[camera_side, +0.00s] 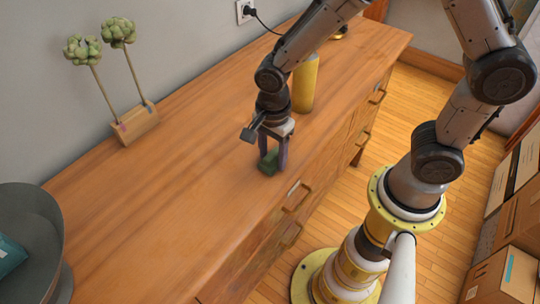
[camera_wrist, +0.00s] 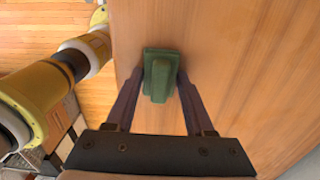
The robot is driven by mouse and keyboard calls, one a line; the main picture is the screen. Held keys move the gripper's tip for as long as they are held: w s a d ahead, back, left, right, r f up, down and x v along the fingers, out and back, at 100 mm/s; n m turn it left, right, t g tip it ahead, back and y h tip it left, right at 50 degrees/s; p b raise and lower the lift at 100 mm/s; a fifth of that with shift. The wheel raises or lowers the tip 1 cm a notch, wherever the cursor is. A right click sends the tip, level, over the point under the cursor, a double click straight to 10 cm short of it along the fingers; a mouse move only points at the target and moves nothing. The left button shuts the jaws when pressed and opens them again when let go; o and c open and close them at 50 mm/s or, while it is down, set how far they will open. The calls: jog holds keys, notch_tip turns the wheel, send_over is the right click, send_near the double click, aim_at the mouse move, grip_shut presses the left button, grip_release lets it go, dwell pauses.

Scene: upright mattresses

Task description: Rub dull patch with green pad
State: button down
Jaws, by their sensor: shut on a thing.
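The green pad (camera_side: 268,163) is between the fingers of my gripper (camera_side: 271,160), at the dresser top (camera_side: 180,190) near its front edge. In the wrist view the green pad (camera_wrist: 160,75) shows a raised grip on a wider base, and both fingertips of my gripper (camera_wrist: 160,80) close on its sides. The pad's underside is hidden, and I cannot tell for sure whether it presses on the wood. I cannot make out a dull patch clearly; the wood by the pad looks only slightly paler in the side view.
A yellow cylinder (camera_side: 305,85) stands behind my gripper. A wooden block with two succulent-like stems (camera_side: 135,123) stands by the wall. A dark bowl (camera_side: 35,235) is at the near left. Drawer handles (camera_side: 297,196) stick out at the front. The dresser's middle is clear.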

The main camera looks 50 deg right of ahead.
dwell(0.3)
jog(key=shift+r, duration=3)
jog(key=c, duration=0.9)
grip_release()
grip_shut()
